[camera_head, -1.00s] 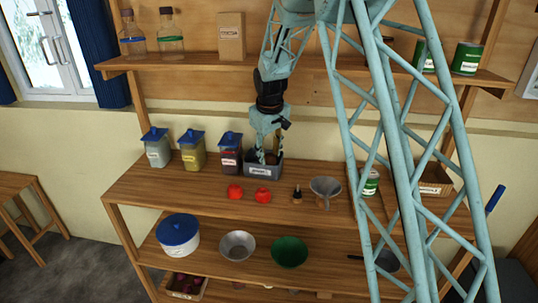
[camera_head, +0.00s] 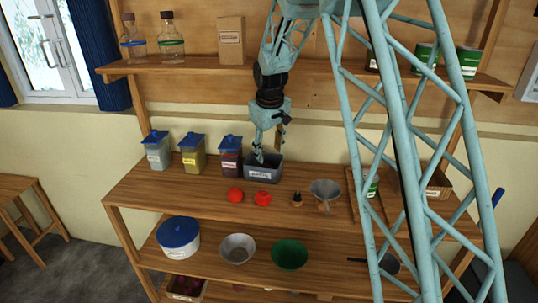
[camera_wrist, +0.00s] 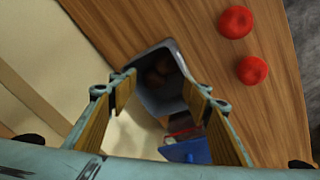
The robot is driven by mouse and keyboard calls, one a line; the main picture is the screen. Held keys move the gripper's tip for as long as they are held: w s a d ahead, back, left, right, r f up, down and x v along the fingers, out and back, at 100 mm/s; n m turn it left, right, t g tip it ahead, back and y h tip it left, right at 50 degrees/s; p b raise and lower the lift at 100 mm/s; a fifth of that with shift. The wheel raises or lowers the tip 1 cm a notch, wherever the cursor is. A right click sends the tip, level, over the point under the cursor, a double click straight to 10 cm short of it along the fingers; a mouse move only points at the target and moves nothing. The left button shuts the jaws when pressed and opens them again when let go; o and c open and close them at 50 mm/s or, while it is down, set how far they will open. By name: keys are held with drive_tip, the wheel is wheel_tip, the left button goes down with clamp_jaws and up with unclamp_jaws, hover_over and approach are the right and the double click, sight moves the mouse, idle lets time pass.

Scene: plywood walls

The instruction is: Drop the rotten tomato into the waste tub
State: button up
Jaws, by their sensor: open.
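The waste tub (camera_head: 276,173) is a grey open box with a white label on the wooden worktop, beside the dark red jar. My gripper (camera_head: 268,154) is above the tub, pointing down, jaws apart. In the wrist view the open fingers (camera_wrist: 158,86) frame the tub (camera_wrist: 152,99), with nothing held between them. Brownish round shapes (camera_wrist: 160,72) lie inside the tub in shadow; I cannot tell them apart clearly. Two bright red tomatoes (camera_head: 235,195) (camera_head: 263,198) lie on the worktop in front of the tub, apart from my gripper.
Jars with blue lids (camera_head: 191,155) stand left of the tub. A small dark bottle (camera_head: 297,199) and a grey funnel (camera_head: 325,190) stand to the right. A shelf with bottles (camera_head: 171,42) and a box (camera_head: 231,42) runs above. Bowls (camera_head: 289,253) sit below.

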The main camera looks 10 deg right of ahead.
drive_tip(key=s+a, duration=0.2)
drive_tip(key=s, duration=1)
drive_tip(key=shift+a+r, duration=0.2)
drive_tip(key=shift+r, duration=0.1)
drive_tip(key=shift+r, duration=0.1)
idle(0.5)
drive_tip(key=s+d+r+m, duration=0.2)
drive_tip(key=s+r+m, duration=0.1)
drive_tip(key=s+r, duration=1.7)
drive_tip(key=s+r+m, duration=0.1)
drive_tip(key=s+m, duration=0.1)
drive_tip(key=s, duration=2.8)
drive_tip(key=shift+a+r+y, duration=0.2)
drive_tip(key=shift+r+y, duration=0.1)
drive_tip(key=shift+r, duration=0.05)
